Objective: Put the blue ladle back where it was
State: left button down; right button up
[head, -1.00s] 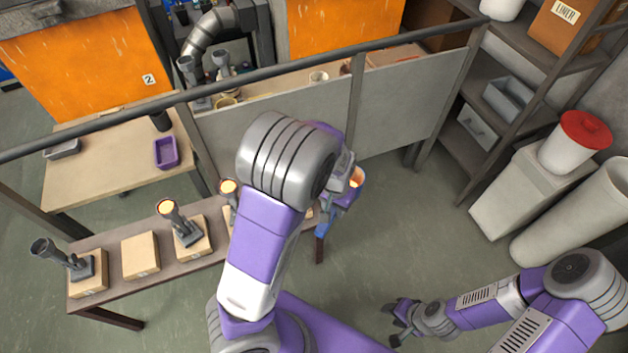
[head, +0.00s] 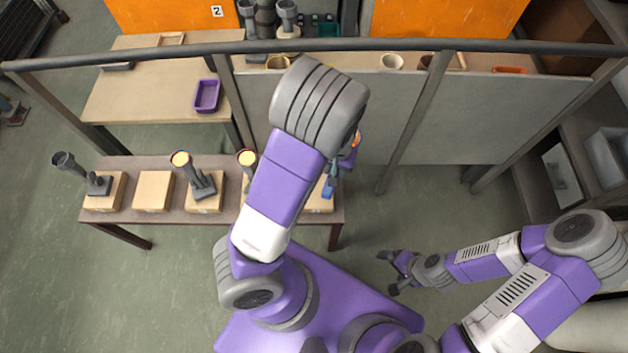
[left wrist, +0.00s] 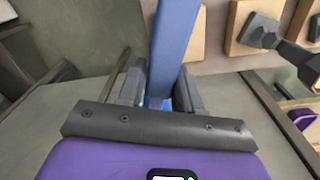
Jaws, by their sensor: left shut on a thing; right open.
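My left gripper (left wrist: 158,90) is shut on the blue handle of the blue ladle (left wrist: 175,45) in the left wrist view. In the head view my left arm hides most of that gripper. A blue part of the ladle (head: 328,188) shows just right of the arm, by the right end of the low bench (head: 165,218). An orange glow shows near it at the edge of the arm. Whether the ladle touches the bench or a box cannot be told. My right gripper (head: 393,270) is open and empty above the floor.
Behind is a grey panel fence (head: 455,120) and a table with a purple tray (head: 207,96).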

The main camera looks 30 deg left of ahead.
pick_arm(q)
jog(key=shift+s+a+f+n+b, duration=0.65)
jog(key=shift+f+b, duration=1.25)
jog(key=shift+f, duration=1.6)
jog(key=shift+s+a+f+n+b, duration=0.6)
jog(key=shift+f+b, duration=1.3)
jog(key=shift+f, duration=1.6)
jog(key=shift+s+a+f+n+b, duration=0.65)
jog(key=shift+f+b, duration=1.25)
jog(key=shift+f, duration=1.6)
jog(key=shift+w+d+r, duration=0.1)
jog(key=shift+w+d, duration=0.05)
jog(key=c, duration=0.8)
grip_release()
jog(key=shift+o, duration=0.2)
